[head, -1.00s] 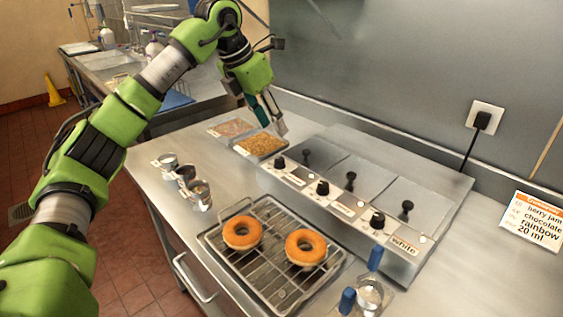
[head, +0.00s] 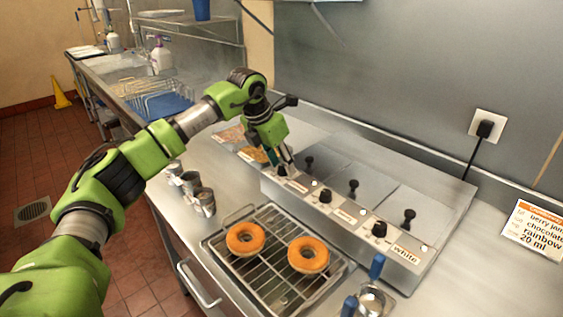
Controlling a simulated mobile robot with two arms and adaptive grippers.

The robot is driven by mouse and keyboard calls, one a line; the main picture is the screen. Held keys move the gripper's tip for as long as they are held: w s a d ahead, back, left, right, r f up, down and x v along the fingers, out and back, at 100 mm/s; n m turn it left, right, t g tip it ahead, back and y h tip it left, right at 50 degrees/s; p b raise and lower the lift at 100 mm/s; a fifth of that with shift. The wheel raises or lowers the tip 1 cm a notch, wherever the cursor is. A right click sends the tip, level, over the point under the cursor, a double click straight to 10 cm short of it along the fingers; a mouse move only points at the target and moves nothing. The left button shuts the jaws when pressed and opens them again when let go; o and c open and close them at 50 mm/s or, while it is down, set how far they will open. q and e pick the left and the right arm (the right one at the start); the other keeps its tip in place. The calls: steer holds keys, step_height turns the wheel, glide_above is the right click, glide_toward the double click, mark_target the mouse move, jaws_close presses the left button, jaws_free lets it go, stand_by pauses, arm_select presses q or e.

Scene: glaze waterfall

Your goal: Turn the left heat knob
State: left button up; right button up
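The glaze warmer (head: 330,205) is a steel unit with three lidded wells and a row of black knobs along its sloped front. The left heat knob (head: 282,171) is at the far left end of that front, partly hidden by my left gripper (head: 281,161). My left gripper points down with its fingertips right at or just above this knob; I cannot tell whether they touch it or how far apart they are. The middle knob (head: 325,196) and the right knob (head: 379,229) are clear of the arm. My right gripper is not in view.
Two donuts, one left (head: 245,238) and one right (head: 308,254), lie on a wire rack (head: 272,285) in front of the warmer. Small metal cups (head: 204,201) stand at the counter's left edge. Trays of toppings (head: 231,135) sit behind my gripper. Blue-handled tools (head: 376,267) are at front right.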

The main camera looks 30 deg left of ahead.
arm_select(q)
steer(key=shift+f, duration=0.1)
jaws_close()
steer(key=shift+d+n, duration=0.1)
steer(key=shift+n, duration=0.3)
steer(key=n+y, duration=0.1)
steer(key=n, duration=0.2)
steer(key=shift+d+n+y+b, duration=0.1)
steer(key=shift+n+y+b, duration=0.2)
steer(key=shift+y+b, duration=0.1)
steer(key=n+y, duration=0.1)
steer(key=n, duration=0.3)
steer(key=shift+d+b, duration=0.1)
steer(key=shift+b, duration=0.25)
steer(key=shift+n+y, duration=0.3)
